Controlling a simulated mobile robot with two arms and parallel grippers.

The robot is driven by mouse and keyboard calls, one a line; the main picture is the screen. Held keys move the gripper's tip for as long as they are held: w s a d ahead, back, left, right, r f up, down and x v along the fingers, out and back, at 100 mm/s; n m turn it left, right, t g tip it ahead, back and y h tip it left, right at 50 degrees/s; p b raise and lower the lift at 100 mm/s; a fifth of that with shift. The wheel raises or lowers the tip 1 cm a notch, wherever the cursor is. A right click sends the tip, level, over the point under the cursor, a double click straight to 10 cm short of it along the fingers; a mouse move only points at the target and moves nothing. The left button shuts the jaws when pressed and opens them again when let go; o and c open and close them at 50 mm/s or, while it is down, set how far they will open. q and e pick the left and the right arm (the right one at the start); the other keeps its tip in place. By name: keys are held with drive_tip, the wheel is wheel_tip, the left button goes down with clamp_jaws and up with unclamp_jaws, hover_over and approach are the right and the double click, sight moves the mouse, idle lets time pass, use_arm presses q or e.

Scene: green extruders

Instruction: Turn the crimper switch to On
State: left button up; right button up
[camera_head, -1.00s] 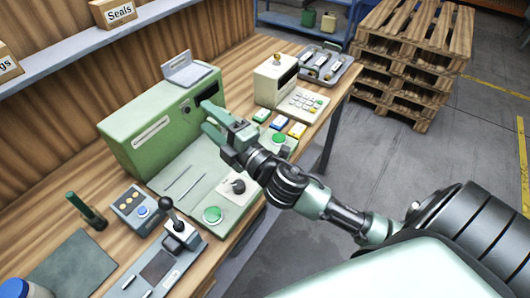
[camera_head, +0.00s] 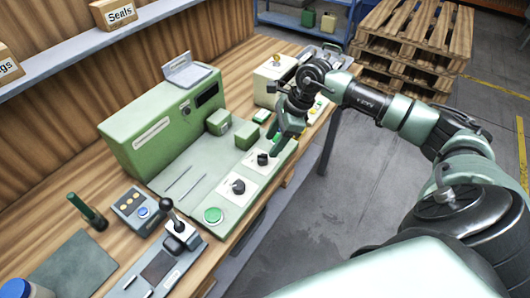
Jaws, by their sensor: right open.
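The green machine (camera_head: 150,140) stands on the wooden bench, with a pale green base plate (camera_head: 190,178) in front. Two black rotary knobs on light plates sit along the plate's front edge: a nearer knob (camera_head: 238,187) and a farther knob (camera_head: 262,159). I cannot tell their settings or read their labels. My right gripper (camera_head: 277,148) is open and points down, just right of and a little above the farther knob. I cannot tell whether it touches anything. My left gripper is not in view.
A green button (camera_head: 213,215) lies left of the nearer knob. Green blocks (camera_head: 246,134) stand on the plate behind the farther knob. A joystick box (camera_head: 180,238) stands at the front. A cream device (camera_head: 270,82) is partly hidden behind my right arm.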

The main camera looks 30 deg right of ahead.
sight(263, 158)
drive_tip(key=p+x, duration=0.1)
drive_tip(key=x, duration=0.5)
drive_tip(key=shift+a, duration=0.2)
clamp_jaws()
